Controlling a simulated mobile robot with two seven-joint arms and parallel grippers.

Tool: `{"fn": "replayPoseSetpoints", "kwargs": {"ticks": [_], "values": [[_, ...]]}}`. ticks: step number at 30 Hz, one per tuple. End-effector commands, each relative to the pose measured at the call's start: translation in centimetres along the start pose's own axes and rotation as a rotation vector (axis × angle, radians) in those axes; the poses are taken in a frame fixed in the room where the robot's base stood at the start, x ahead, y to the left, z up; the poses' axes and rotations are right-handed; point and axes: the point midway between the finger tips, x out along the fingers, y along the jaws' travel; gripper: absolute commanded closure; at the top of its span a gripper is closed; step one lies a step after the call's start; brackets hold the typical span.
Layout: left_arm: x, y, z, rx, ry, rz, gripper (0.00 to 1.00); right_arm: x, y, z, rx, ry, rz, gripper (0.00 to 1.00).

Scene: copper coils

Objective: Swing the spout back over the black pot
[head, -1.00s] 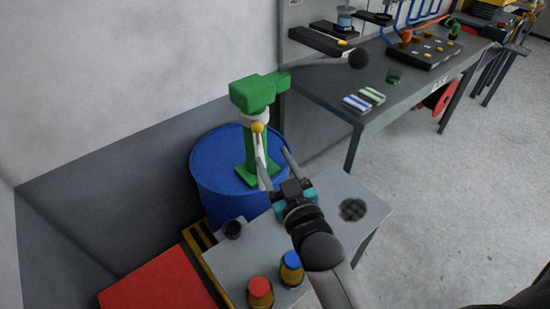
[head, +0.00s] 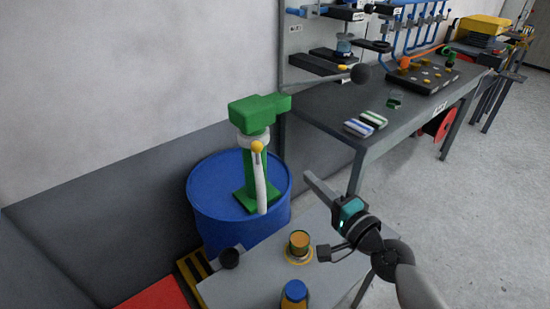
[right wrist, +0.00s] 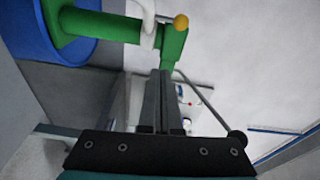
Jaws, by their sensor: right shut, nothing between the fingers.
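A green hand pump (head: 255,150) stands on a blue drum (head: 205,200). Its white spout (head: 262,188) has a yellow ball (head: 257,147) at the top and hangs down toward the drum's front edge. The black pot (head: 229,258) is on the grey stand, front left of the spout tip; the tip is not clearly above it. My right gripper (head: 308,176) is shut and empty, right of the spout and apart from it. In the right wrist view the shut fingers (right wrist: 160,73) point toward the pump, with the white spout (right wrist: 148,22) beyond. My left gripper is out of view.
An orange pot (head: 299,244) and a blue-topped jar (head: 294,291) stand on the grey stand (head: 250,285). The pump's rod with a dark ball (head: 360,73) reaches right toward the workbench (head: 330,110). Open floor lies at right.

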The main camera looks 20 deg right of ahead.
Motion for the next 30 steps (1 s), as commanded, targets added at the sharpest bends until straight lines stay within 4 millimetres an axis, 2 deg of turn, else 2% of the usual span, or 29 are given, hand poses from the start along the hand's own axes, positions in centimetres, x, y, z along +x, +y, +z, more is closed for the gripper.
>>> {"fn": "replayPoseSetpoints", "kwargs": {"ticks": [6,14,30], "values": [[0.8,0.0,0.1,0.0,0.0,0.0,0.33,-0.2,-0.5,-1.1,0.243,-0.033,-0.029,1.0],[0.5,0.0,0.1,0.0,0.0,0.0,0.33,0.6,-1.0,-1.3,0.299,-0.04,-0.037,1.0],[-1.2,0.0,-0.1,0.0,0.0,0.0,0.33,8.0,-1.3,-1.0,0.295,-0.039,-0.038,1.0]]}}
